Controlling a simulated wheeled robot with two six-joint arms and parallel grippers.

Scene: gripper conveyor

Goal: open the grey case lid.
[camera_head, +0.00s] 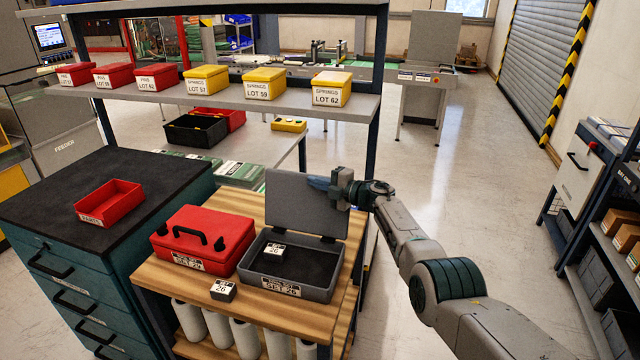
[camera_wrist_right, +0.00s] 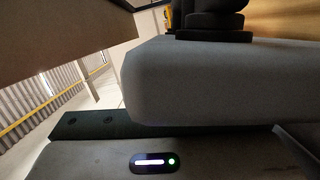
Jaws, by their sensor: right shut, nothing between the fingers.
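The grey case (camera_head: 318,287) stands on the wooden bench top with its lid (camera_head: 290,200) raised to about upright at the back. The case interior is dark, and a small block labelled 26 (camera_head: 274,251) sits inside at the left. My right gripper (camera_head: 322,184) is shut and empty at the upper right of the lid; I cannot tell whether it touches the lid. In the right wrist view, large grey surfaces fill the picture close up, and the fingertips are hard to make out. My left gripper is not in view.
A closed red case (camera_head: 203,238) stands left of the grey case. A small dark labelled block (camera_head: 223,290) lies in front. A teal drawer cabinet (camera_head: 90,290) with a red bin (camera_head: 109,203) stands left. A shelf with red and yellow boxes (camera_head: 258,84) is behind.

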